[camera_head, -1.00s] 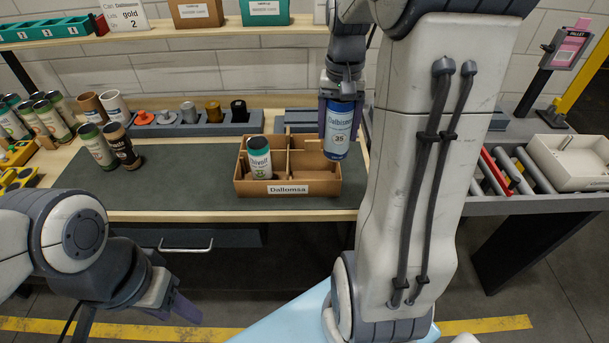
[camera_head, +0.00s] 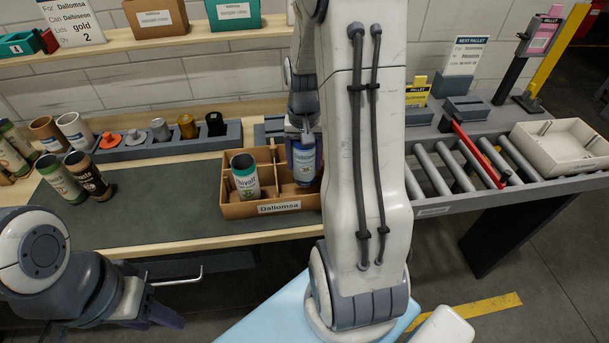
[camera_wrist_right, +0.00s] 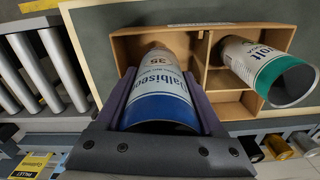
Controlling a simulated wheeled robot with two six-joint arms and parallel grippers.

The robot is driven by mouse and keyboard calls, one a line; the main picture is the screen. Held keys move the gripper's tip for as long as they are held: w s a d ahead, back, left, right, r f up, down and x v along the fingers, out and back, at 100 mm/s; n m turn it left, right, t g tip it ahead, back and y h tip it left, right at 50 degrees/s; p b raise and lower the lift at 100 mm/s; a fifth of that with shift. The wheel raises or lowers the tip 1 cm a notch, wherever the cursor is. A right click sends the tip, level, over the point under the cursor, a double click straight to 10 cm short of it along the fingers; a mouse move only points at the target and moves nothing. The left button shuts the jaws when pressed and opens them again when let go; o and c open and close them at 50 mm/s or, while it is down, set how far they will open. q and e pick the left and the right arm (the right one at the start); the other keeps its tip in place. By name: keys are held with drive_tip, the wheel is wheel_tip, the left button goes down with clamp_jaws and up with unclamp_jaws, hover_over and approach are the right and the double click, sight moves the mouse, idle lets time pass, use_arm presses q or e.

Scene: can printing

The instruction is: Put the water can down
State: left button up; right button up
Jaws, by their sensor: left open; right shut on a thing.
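The water can (camera_head: 304,168), white with a blue band and marked 35, is upright in my right gripper (camera_head: 302,142). It is at the right compartment of the brown divided box (camera_head: 237,211) labelled Dallomsa, its lower end within the box outline. I cannot tell whether it touches the floor. In the right wrist view the can (camera_wrist_right: 163,75) sits between both fingers, with the box (camera_wrist_right: 190,36) beyond it. A white can with a teal rim (camera_head: 246,180) stands tilted in the left part of the box. My left gripper (camera_head: 165,316) is open and empty, low at the left.
Several cans (camera_head: 88,176) stand at the left of the dark mat (camera_head: 150,205). A grey holder (camera_head: 180,142) with coloured lids lies behind. A roller conveyor (camera_head: 455,170) with a white tray (camera_head: 560,147) is at the right.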

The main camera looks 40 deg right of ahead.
sight(305, 176)
drive_tip(key=shift+f, duration=2.95)
drive_tip(key=shift+f, duration=0.15)
drive_tip(key=o, duration=1.3)
